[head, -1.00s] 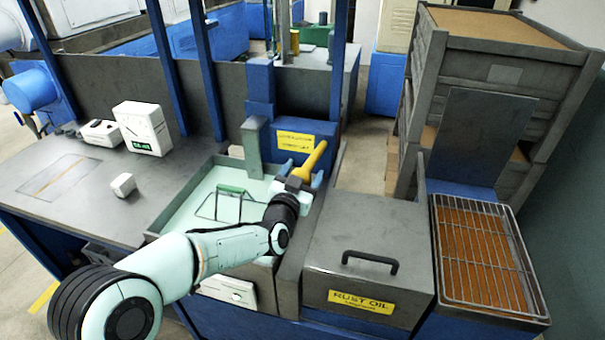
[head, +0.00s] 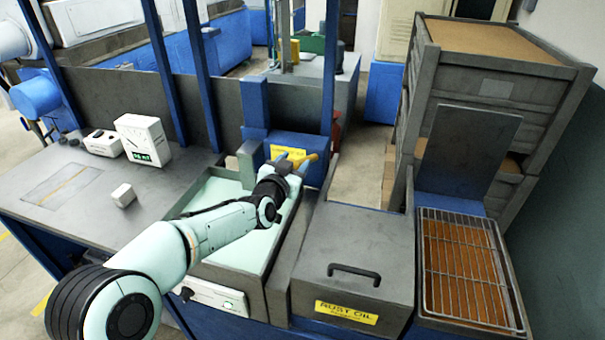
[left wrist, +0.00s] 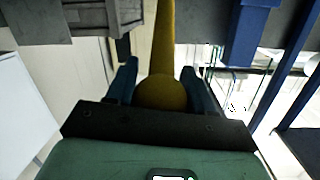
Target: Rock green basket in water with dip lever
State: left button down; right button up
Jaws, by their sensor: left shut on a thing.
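My left gripper (head: 294,165) is shut on the yellow dip lever (head: 298,156) at the back right of the water tank (head: 291,222). In the left wrist view the lever's yellow shaft and rounded end (left wrist: 160,92) sit between the two blue fingers. Pale green water (head: 216,190) shows in the tank. The green basket cannot be made out in the head view, where my left arm covers part of the tank. Thin greenish wires at the right of the left wrist view may be part of it. My right gripper is not in view.
The grey rust oil box (head: 352,262) with a black handle stands right of the tank. A wire rack (head: 468,268) lies farther right. Blue posts rise behind.

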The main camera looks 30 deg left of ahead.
pick_arm(q)
jog(key=w+r, duration=0.1)
jog(key=r, duration=0.1)
jog(key=w+r+p, duration=0.1)
jog(key=r, duration=0.1)
jog(key=shift+w+a+r+p, duration=0.1)
jog(key=shift+w+a+p, duration=0.1)
jog(key=shift+p, duration=0.1)
jog(key=shift+w+a, duration=0.15)
jog(key=shift+f, duration=0.3)
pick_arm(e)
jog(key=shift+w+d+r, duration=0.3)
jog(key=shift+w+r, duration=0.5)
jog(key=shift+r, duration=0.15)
pick_arm(q)
jog(key=c, duration=0.5)
grip_release()
jog(key=shift+s, duration=0.25)
jog(key=b+v, duration=0.1)
jog(key=v, duration=1.2)
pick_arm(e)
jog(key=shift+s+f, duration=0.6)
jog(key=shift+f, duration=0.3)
